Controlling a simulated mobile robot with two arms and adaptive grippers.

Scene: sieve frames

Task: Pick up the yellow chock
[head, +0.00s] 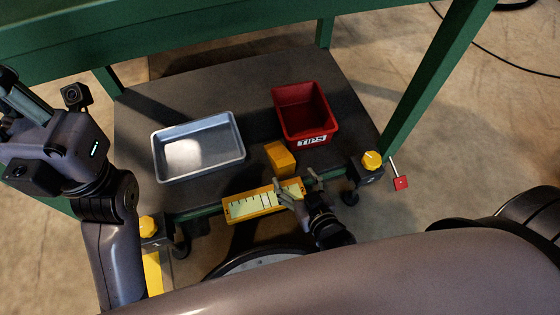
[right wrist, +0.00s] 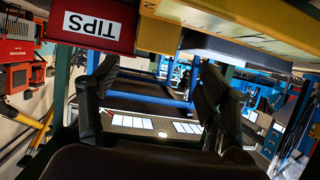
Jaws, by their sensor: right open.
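The yellow chock (head: 280,158) is a small orange-yellow block on the dark lower shelf, just below and left of the red bin. It also shows at the top of the right wrist view (right wrist: 158,36), beside the bin. My right gripper (head: 298,182) is open and empty near the shelf's front edge, just below the chock and partly over the yellow label strip (head: 240,206). In the right wrist view its two dark fingers (right wrist: 160,75) stand apart with nothing between them. My left arm shows at the left, but its fingers do not show.
A red bin (head: 303,112) marked TIPS and a grey metal tray (head: 200,176) stand on the shelf (head: 255,98). The green table top and legs (head: 440,75) frame it. Yellow-knobbed castor brackets (head: 371,160) sit at the front corners. A red-ended lever (head: 400,183) sticks out right.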

